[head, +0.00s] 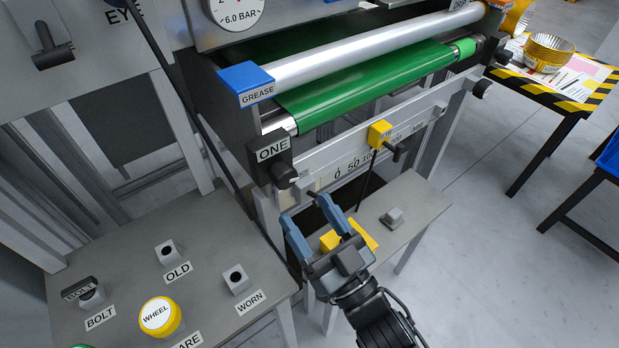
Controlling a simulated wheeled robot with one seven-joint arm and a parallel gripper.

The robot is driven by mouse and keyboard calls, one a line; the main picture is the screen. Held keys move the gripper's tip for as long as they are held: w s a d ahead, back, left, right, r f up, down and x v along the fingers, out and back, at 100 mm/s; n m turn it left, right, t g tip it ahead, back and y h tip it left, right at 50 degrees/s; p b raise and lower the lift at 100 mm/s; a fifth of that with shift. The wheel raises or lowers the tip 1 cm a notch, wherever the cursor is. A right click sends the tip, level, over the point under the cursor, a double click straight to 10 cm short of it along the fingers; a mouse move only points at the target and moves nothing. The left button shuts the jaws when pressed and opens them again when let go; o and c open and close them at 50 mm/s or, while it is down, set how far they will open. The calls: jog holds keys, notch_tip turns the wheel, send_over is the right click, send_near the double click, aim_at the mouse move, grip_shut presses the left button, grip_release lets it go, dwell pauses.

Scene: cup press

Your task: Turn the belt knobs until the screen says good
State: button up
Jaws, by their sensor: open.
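The knob labelled ONE (284,176) is a black knob below its label at the near left end of the belt. A second black knob (481,90) sits at the far right end of the frame. The green belt (370,85) runs between them under a silver roller. My gripper (316,208) has blue fingers spread apart, just below and right of the ONE knob, with nothing visible between them. A grey block (305,185) sits just beyond the fingertips. I cannot see a screen showing a verdict.
A yellow clamp with a black handle (380,134) sits on the numbered scale rail. A grey bench at lower left holds a yellow WHEEL cap (160,317) and several sockets. A pressure gauge (236,10) is above. A striped table (570,80) holds gold cups at right; open floor lies between.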

aim_at(290, 183)
jog(key=x, duration=0.6)
jog(key=shift+a+r, duration=0.1)
jog(key=shift+a, duration=0.05)
jog(key=shift+p, duration=0.3)
jog(key=c, duration=1.1)
jog(key=shift+o, duration=0.2)
jog(key=n+p, duration=0.1)
jog(key=n+g+y+p, duration=0.1)
jog(key=n, duration=0.1)
jog(key=shift+w+d+r+n+y, duration=0.15)
jog(key=shift+d+r+n+y, duration=0.05)
jog(key=shift+r+n+y, duration=0.1)
jog(key=n+p, duration=0.1)
jog(key=n+g+y, duration=0.1)
jog(key=n, duration=0.1)
jog(key=shift+f+n+g+p, duration=0.2)
jog(key=shift+n+g+p, duration=0.1)
jog(key=shift+p, duration=0.05)
jog(key=o, duration=1.1)
jog(key=shift+c, duration=0.2)
